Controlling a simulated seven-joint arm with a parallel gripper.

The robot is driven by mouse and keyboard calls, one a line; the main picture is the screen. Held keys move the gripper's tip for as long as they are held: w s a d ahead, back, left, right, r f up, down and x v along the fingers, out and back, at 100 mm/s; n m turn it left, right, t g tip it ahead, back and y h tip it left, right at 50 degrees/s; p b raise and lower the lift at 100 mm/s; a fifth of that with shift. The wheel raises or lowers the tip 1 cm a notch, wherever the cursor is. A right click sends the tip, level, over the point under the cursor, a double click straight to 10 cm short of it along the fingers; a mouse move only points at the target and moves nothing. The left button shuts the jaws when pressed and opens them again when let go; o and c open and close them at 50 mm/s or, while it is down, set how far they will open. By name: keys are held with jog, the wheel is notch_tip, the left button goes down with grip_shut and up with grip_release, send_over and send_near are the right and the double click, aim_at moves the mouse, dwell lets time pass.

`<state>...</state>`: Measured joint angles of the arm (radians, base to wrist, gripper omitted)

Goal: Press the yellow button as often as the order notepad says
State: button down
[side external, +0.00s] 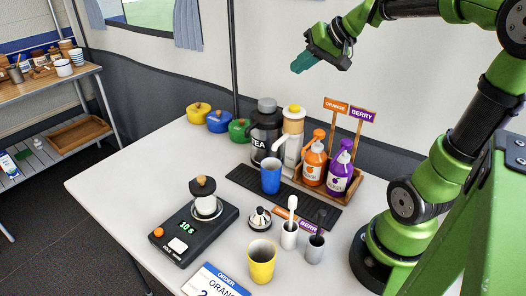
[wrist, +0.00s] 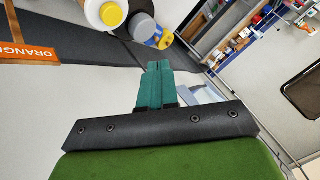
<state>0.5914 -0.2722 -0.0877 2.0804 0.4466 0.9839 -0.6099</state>
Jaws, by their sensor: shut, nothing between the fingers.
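The yellow button (side external: 294,109) is on top of a white dispenser (side external: 292,132) with a spout, beside a dark TEA dispenser. In the wrist view the yellow button (wrist: 112,14) shows at the top edge, left of the fingers. The order notepad (side external: 207,281) lies at the table's front edge. It reads ORDER, ORANGE and a line starting with 2; its lower part is cut off by the frame. My gripper (side external: 299,67) is high above the table, up and apart from the yellow button. Its teal fingers (wrist: 159,66) are shut and empty.
A blue cup (side external: 270,176) stands on the dark mat below the spout. The TEA dispenser (side external: 266,140), orange bottle (side external: 314,165), purple bottle (side external: 340,175) and ORANGE and BERRY signs stand close by. The table's left part is clear.

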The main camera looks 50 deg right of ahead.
aim_at(298, 107)
notch_tip(298, 107, down, 7)
jog(key=shift+f, duration=0.15)
jog(key=shift+f, duration=0.1)
dwell(2.2)
jog(key=shift+f, duration=0.3)
jog(key=shift+f, duration=0.6)
dwell(0.8)
jog(key=shift+r, duration=1)
jog(key=shift+r, duration=0.1)
jog(key=shift+r, duration=2.45)
